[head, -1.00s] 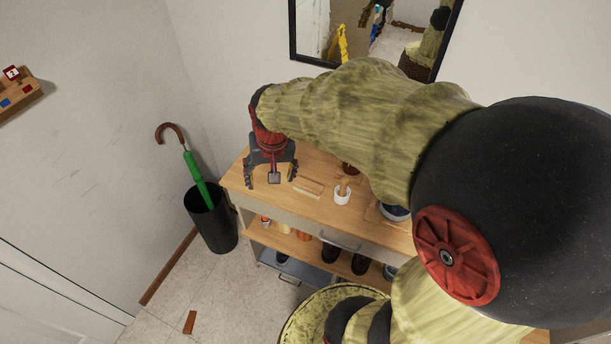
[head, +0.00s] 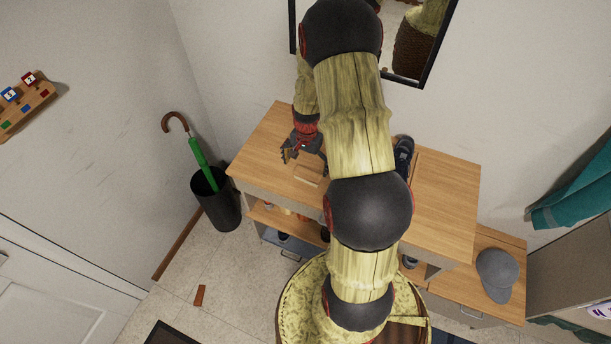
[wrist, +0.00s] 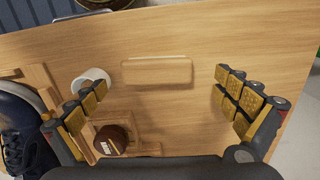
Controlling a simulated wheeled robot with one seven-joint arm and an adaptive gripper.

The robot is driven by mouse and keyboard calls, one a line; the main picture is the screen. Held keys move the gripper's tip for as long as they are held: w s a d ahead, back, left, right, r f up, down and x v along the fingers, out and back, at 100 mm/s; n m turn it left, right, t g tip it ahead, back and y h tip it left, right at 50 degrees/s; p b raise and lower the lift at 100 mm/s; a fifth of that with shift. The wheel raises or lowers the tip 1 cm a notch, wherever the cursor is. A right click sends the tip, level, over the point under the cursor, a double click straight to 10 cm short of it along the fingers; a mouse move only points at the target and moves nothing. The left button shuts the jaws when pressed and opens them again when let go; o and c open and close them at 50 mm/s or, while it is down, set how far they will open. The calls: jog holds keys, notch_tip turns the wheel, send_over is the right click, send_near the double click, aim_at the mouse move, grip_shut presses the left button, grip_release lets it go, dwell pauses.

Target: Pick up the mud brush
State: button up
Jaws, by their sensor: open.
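A flat, light wooden block (wrist: 157,70) with rounded corners, which looks like the mud brush, lies on the wooden cabinet top; no bristles show. It also shows in the head view (head: 308,174), just in front of my gripper (head: 303,153). In the wrist view my gripper (wrist: 160,98) is open and empty, its fingers spread wide. The block lies beyond the fingertips, between their lines, apart from both.
A white cup (wrist: 93,78) stands by the left finger, near a round brown tin (wrist: 112,138) and a wooden frame piece (wrist: 40,85). A dark blue shoe (wrist: 20,130) is at far left. The umbrella bin (head: 217,200) stands left of the cabinet (head: 445,200).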

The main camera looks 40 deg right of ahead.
aim_at(307, 173)
jog(key=f, duration=0.5)
jog(key=shift+s+d, duration=0.1)
jog(key=shift+d, duration=0.15)
jog(key=shift+r, duration=0.1)
jog(key=shift+c, duration=0.3)
jog(key=c, duration=1.1)
